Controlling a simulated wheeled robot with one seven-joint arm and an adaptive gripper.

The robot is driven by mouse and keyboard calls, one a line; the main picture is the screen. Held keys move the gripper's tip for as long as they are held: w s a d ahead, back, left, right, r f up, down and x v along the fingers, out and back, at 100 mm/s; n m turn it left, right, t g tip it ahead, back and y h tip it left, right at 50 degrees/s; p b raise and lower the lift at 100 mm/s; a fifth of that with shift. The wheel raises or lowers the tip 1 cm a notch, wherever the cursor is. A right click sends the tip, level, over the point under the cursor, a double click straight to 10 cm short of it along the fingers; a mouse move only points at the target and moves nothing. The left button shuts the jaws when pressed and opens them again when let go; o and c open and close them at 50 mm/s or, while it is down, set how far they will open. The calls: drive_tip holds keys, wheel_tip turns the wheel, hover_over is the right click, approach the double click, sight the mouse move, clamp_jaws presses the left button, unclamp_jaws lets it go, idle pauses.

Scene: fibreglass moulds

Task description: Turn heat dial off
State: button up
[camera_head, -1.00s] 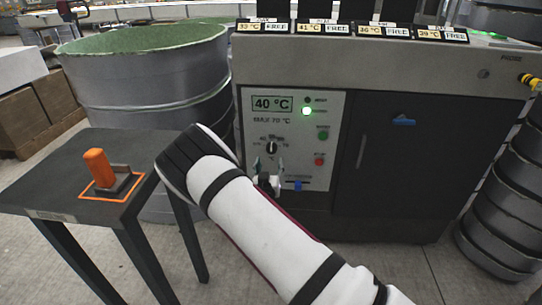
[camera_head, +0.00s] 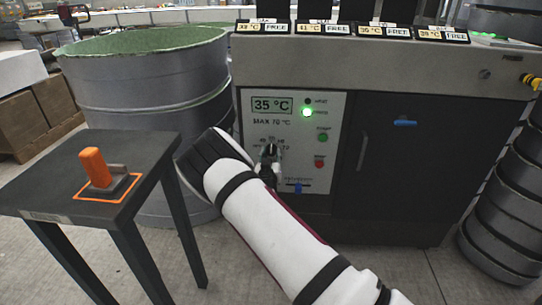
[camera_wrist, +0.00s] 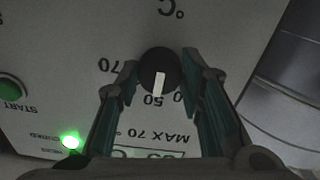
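The black heat dial (camera_wrist: 158,72) with a white pointer is on the grey control panel (camera_head: 326,165). In the upside-down wrist view the pointer is near the 50 mark. The panel display (camera_head: 271,104) reads 35 °C, with MAX 70 °C below it. My gripper (camera_wrist: 160,66) is open, with one finger on each side of the dial; whether the fingers touch it I cannot tell.

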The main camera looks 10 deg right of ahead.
drive_tip(key=c, duration=0.3)
drive_tip(key=n+b, duration=0.1)
drive_tip(key=n, duration=0.1)
drive_tip(key=shift+f+n+b, duration=0.1)
drive_tip(key=shift+n+b, duration=0.3)
drive_tip(key=n+b, duration=0.2)
drive_tip(key=n, duration=0.2)
drive_tip(key=shift+n, duration=0.3)
drive_tip(key=n+b, duration=0.2)
drive_tip(key=n, duration=0.3)
drive_tip(key=shift+r+n+b, duration=0.2)
drive_tip(key=shift+n+b, duration=0.35)
drive_tip(key=shift+n, duration=1.15)
